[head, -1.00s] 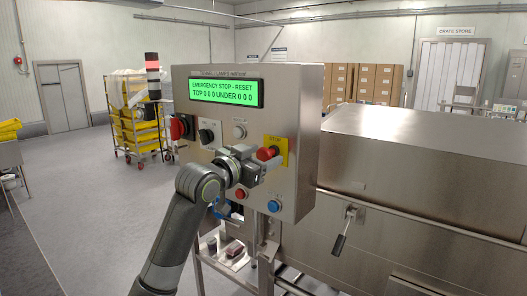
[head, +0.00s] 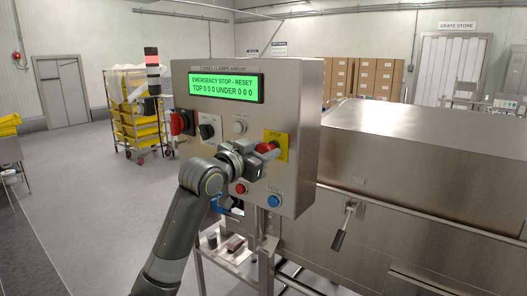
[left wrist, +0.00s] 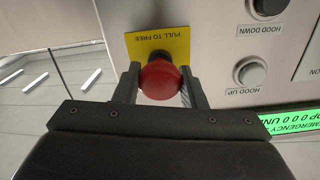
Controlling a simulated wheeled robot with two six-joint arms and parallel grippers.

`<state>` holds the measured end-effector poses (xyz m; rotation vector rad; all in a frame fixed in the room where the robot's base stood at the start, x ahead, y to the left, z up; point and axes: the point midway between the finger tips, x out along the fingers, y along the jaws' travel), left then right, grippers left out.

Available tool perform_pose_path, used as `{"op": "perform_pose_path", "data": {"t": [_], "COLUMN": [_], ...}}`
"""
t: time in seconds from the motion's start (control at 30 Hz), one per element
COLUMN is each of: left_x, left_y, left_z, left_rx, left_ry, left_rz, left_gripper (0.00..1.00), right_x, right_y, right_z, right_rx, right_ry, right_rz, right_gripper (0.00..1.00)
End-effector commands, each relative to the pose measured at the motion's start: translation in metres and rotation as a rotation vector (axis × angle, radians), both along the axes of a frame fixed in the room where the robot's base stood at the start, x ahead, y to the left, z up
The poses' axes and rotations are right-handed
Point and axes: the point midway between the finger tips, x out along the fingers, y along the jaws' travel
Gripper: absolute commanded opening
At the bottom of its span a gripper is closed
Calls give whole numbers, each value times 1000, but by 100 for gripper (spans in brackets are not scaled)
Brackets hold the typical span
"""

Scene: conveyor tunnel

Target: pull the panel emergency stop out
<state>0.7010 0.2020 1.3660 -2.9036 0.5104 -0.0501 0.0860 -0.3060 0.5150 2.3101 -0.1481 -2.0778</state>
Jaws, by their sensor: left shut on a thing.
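The panel emergency stop (head: 266,147) is a red mushroom button on a yellow plate (head: 282,144) marked STOP, at the right of the steel control panel. My left gripper (head: 265,150) is at the button, its fingers around it. In the left wrist view the red button (left wrist: 160,80) sits between the two fingers of the left gripper (left wrist: 160,88), which is shut on it. The yellow plate there reads PULL TO FREE, upside down. The green display (head: 226,89) reads EMERGENCY STOP - RESET. My right gripper is not in view.
Close to my arm on the panel are a red-and-black switch (head: 181,124), a black knob (head: 207,131), a white button (head: 240,127), a red button (head: 240,188) and a blue button (head: 274,201). The steel tunnel housing (head: 420,150) with a lever (head: 342,228) stands at the right.

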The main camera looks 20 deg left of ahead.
Motion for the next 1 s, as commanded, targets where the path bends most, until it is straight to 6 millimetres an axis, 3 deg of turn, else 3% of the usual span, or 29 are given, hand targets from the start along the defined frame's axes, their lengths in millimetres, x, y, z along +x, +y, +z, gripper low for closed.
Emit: {"op": "perform_pose_path", "data": {"t": [0.37,0.4,0.57,0.87,1.0], "left_x": [-8,-8,-8,-9,-18], "left_y": [3,3,3,3,8], "left_z": [-1,-1,-1,-1,-2], "left_rx": [1,1,1,1,1], "left_ry": [2,2,2,0,-2], "left_rz": [-2,-2,-1,0,1], "left_gripper": [0,40,59,59,59], "right_x": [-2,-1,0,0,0], "right_y": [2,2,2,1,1], "right_z": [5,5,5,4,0], "right_rx": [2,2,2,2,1], "right_ry": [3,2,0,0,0], "right_rz": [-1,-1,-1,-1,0], "right_gripper": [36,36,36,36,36]}}
